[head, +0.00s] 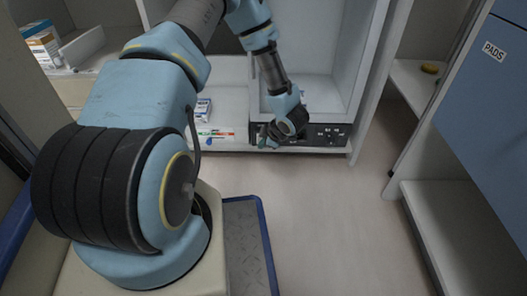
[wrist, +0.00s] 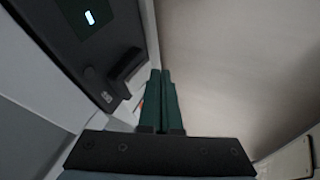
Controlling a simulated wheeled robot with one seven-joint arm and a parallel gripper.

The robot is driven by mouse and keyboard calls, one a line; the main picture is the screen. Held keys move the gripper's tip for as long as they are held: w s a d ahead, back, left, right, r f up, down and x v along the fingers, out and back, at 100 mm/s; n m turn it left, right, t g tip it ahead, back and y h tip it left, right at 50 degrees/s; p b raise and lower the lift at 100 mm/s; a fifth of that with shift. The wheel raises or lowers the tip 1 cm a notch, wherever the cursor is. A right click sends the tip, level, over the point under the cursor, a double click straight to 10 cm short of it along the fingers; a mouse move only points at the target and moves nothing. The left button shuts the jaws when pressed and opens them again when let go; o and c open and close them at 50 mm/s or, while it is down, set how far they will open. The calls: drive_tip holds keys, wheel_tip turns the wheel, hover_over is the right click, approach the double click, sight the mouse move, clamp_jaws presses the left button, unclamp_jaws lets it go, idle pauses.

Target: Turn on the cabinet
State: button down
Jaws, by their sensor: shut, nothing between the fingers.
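The cabinet (head: 318,92) is a white, open-fronted box with a dark control panel (head: 328,135) along its bottom front. The panel shows in the wrist view (wrist: 62,42) at upper left, with a small lit display (wrist: 90,18) and a raised black part (wrist: 127,66), perhaps a switch or handle. My gripper (head: 265,139) is at the left part of the panel and hides some of it. In the wrist view its green fingers (wrist: 161,73) are together and empty, just right of the raised part. I cannot tell whether they touch it.
Small boxes and coloured items (head: 214,134) lie on the white shelf left of the panel. A blue "PADS" cabinet (head: 490,90) and white shelves (head: 455,225) stand at the right. A yellow item (head: 429,68) sits farther back. The floor (head: 325,215) in the middle is clear.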

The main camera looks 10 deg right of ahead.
drive_tip(key=shift+w, duration=0.2)
drive_tip(key=shift+w+p, duration=0.15)
drive_tip(key=shift+p, duration=0.35)
drive_tip(key=shift+r, duration=0.1)
